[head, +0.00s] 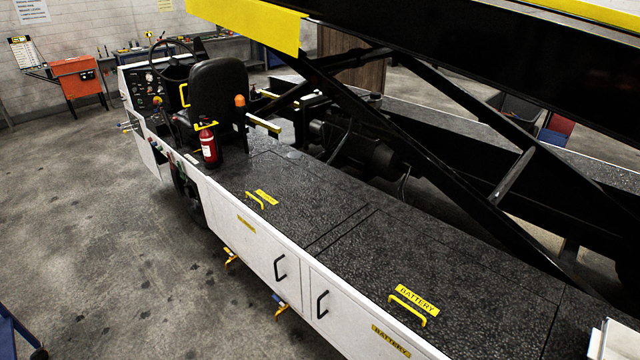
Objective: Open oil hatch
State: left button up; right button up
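The belt loader's dark speckled deck has two hatch panels with yellow handles. The farther hatch (300,200) lies flat and closed. It has a yellow handle (255,200) and a small yellow label (266,197) that is too small to read for certain. The nearer hatch (450,270) is also flat and closed, with a yellow handle (407,311) and a label reading BATTERY (417,299). Neither of my grippers is in view.
A red extinguisher (208,146) and black seat (218,95) stand beyond the farther hatch. The black conveyor frame (440,165) slants over the deck's right side. White side doors (262,255) have black handles. The concrete floor (90,220) at left is mostly clear.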

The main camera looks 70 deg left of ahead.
aim_at(303, 206)
jog(key=u, duration=3)
jog(key=k, duration=1.2)
jog(key=u, duration=0.85)
jog(key=i, duration=1.75)
jog(key=z, duration=0.3)
jog(key=i, duration=1.35)
jog(key=z, duration=1.75)
jog(key=i, duration=1)
jog(key=z, duration=0.9)
